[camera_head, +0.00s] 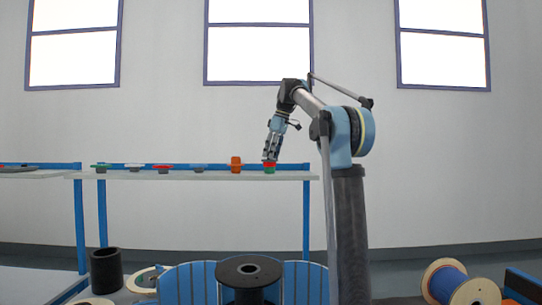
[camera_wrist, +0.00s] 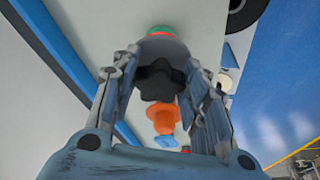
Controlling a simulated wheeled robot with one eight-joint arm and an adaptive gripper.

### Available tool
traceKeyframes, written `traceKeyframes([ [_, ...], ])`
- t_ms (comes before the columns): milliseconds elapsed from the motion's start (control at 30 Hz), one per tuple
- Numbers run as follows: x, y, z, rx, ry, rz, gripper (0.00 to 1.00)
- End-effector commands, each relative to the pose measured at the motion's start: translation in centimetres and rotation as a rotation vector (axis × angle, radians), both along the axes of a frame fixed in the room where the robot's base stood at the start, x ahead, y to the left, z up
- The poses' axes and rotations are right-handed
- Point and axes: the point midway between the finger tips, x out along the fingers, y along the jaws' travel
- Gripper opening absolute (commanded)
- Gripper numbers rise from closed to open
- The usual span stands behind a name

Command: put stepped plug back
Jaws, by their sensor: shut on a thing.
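The stepped plug (camera_head: 269,169) shows in the head view as a small red and green piece at the right end of the shelf. In the wrist view its green and red end (camera_wrist: 160,30) shows beyond a grey and dark part between my fingers. My gripper (camera_head: 270,158) points down and is shut on the plug from above; its fingers also show in the wrist view (camera_wrist: 160,75). The plug's lower end is at the shelf top; I cannot tell whether it touches. Its gripped part is partly hidden by the fingers.
An orange stepped piece (camera_head: 236,165) stands on the shelf (camera_head: 210,176) just left of my gripper. Several flatter pieces, including a red one (camera_head: 163,168) and a green one (camera_head: 101,167), lie farther left.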

Motion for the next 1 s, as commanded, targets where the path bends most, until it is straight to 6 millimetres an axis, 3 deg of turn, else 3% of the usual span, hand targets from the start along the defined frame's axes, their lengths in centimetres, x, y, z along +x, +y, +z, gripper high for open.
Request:
traceKeyframes([
  [100,0.0,0.0,-0.1,0.000,0.000,0.000,0.00],
  [133,0.0,0.0,-0.1,0.000,0.000,0.000,0.43],
  [200,0.0,0.0,-0.1,0.000,0.000,0.000,0.59],
  [233,0.0,0.0,-0.1,0.000,0.000,0.000,0.63],
  [667,0.0,0.0,0.3,0.000,0.000,0.001,0.63],
  [1000,-0.5,-1.2,4.7,0.000,0.000,0.001,0.63],
])
